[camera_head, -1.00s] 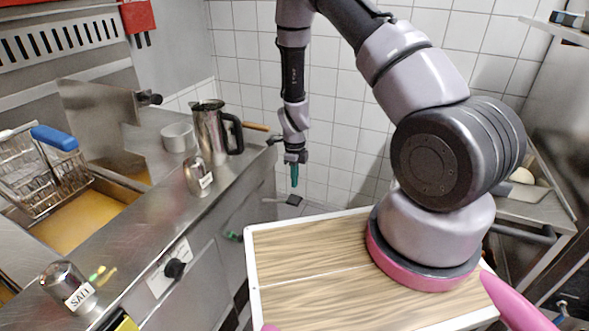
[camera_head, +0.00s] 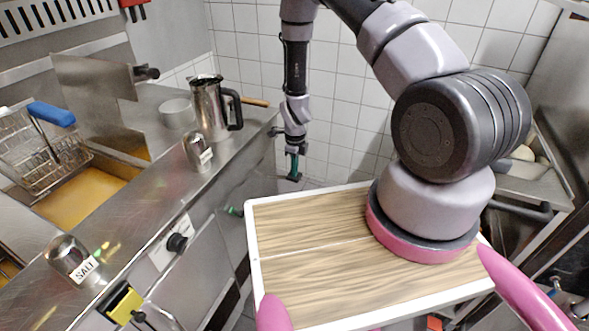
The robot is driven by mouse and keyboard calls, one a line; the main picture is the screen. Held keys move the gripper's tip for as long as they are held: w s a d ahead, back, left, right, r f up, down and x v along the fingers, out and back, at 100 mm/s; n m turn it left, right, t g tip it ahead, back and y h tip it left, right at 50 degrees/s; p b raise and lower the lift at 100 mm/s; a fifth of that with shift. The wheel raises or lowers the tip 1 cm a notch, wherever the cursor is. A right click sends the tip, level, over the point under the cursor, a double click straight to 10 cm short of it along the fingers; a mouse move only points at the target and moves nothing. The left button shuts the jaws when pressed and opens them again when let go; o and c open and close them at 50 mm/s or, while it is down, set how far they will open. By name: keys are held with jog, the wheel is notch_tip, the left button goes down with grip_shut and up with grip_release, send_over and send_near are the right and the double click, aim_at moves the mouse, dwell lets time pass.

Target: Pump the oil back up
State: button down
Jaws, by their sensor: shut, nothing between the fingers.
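My gripper (camera_head: 294,170) hangs pointing down beyond the far end of the steel counter, with its narrow teal fingers shut and empty. A small dark grey handle-like part (camera_head: 291,178) shows right at the fingertips; I cannot tell whether they touch. The fryer's vat of yellow-brown oil (camera_head: 92,204) is at the left, with a wire basket (camera_head: 45,160) above it. A green-tipped handle (camera_head: 234,211) sticks out low from the counter front. A black knob (camera_head: 177,242) sits on a white panel nearer to me. No part is clearly recognisable as a pump.
A steel jug (camera_head: 211,108), a white bowl (camera_head: 178,113), a shaker (camera_head: 197,152) and a salt shaker (camera_head: 73,258) stand on the counter (camera_head: 150,196). A yellow-and-black item (camera_head: 125,304) is at the front. A tiled wall (camera_head: 345,115) stands close behind my gripper.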

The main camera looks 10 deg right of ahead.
aim_at(299, 177)
jog(key=shift+s+d+f+t+y, duration=0.15)
jog(key=shift+s+d+f+y, duration=0.1)
jog(key=shift+f, duration=0.15)
jog(key=shift+s+d+f+t+y, duration=0.15)
jog(key=shift+d+f+y, duration=0.1)
jog(key=shift+f, duration=0.15)
jog(key=shift+s+d+f+t+y, duration=0.1)
jog(key=shift+f+t+y, duration=0.15)
jog(key=shift+f, duration=0.2)
jog(key=shift+s+d+f+t+y, duration=0.15)
jog(key=shift+f+y, duration=0.1)
jog(key=shift+f, duration=0.65)
jog(key=shift+s+d+f, duration=0.1)
jog(key=shift+d+f, duration=0.05)
jog(key=shift+f, duration=1)
jog(key=shift+s+d+f, duration=0.1)
jog(key=shift+d+f, duration=0.05)
jog(key=shift+f, duration=0.95)
jog(key=shift+d+f, duration=0.1)
jog(key=shift+f, duration=0.05)
